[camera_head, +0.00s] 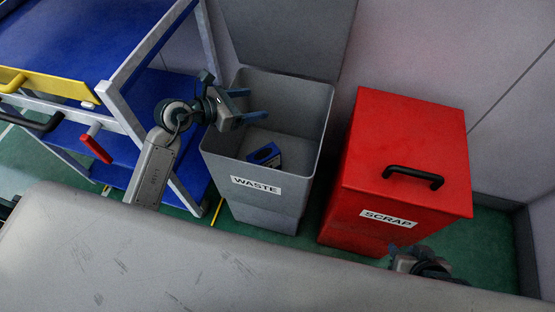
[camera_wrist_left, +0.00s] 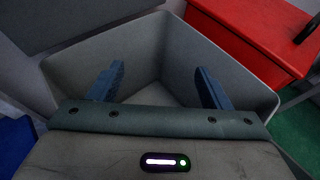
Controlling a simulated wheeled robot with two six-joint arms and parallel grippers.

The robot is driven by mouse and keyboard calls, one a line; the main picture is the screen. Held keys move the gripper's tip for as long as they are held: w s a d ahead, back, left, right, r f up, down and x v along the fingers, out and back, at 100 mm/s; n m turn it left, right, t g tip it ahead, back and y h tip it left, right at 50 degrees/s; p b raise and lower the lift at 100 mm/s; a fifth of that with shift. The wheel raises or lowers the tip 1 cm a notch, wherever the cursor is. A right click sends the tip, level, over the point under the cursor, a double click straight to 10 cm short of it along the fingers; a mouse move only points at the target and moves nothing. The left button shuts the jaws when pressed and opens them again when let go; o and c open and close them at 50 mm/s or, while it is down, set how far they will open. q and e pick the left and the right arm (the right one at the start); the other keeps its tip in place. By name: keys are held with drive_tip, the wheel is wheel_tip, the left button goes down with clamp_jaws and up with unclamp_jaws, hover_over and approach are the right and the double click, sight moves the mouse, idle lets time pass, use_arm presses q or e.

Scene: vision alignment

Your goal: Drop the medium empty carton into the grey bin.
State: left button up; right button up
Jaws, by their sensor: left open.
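The grey bin (camera_head: 223,160), labelled WASTE, stands with its lid raised; its rim and inner walls also show in the left wrist view (camera_wrist_left: 240,90). A small blue carton (camera_head: 264,154) with a dark face lies low inside the bin in the head view. I cannot tell whether it rests on the bottom. My left gripper (camera_head: 254,104) is above the bin opening, with its blue fingers apart and nothing between them. The left wrist view shows the same open, empty fingers (camera_wrist_left: 160,88) over the bin. My right gripper (camera_head: 408,252) shows only partly at the lower right, and its jaws are unclear.
A closed red SCRAP bin (camera_head: 408,135) with a black handle stands right of the grey bin. A blue-shelved cart (camera_head: 60,45) stands at the left. A pale scuffed surface (camera_head: 130,255) fills the foreground. A wall is close behind the bins.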

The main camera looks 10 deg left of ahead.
use_arm(q)
drive_tip(key=v, duration=0.6)
drive_tip(key=shift+s+a, duration=0.2)
drive_tip(key=shift+r, duration=0.1)
